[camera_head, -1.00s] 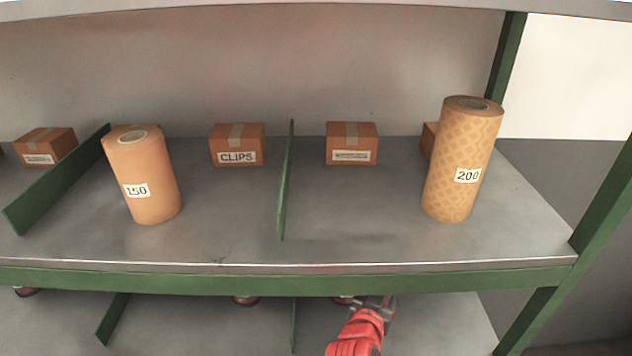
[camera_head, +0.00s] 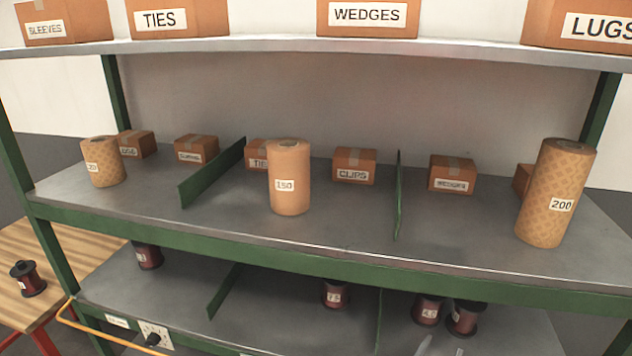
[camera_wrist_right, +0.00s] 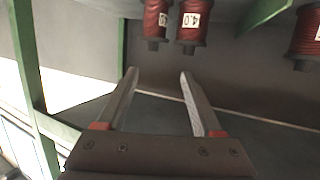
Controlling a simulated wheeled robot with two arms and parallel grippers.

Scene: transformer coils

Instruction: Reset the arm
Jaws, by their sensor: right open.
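My right gripper (camera_head: 440,349) shows only as pale fingertips at the bottom edge of the head view, in front of the lower shelf. In the right wrist view my right gripper (camera_wrist_right: 158,75) is open, with nothing between its fingers. Two dark red coils (camera_head: 429,309) (camera_head: 465,317) stand close together on the lower shelf, just beyond the fingertips. In the right wrist view, two coils (camera_wrist_right: 156,20) (camera_wrist_right: 192,22) lie beyond the fingers, and another coil (camera_wrist_right: 305,35) is at the right edge. My left gripper is not in view.
The middle shelf holds a 150 roll (camera_head: 289,178), a 200 roll (camera_head: 556,195), a smaller roll (camera_head: 103,163) and several boxes. Green dividers (camera_head: 398,195) split it. More coils (camera_head: 336,293) (camera_head: 148,256) stand below. A coil (camera_head: 28,279) sits on a wooden table (camera_head: 75,250) at left.

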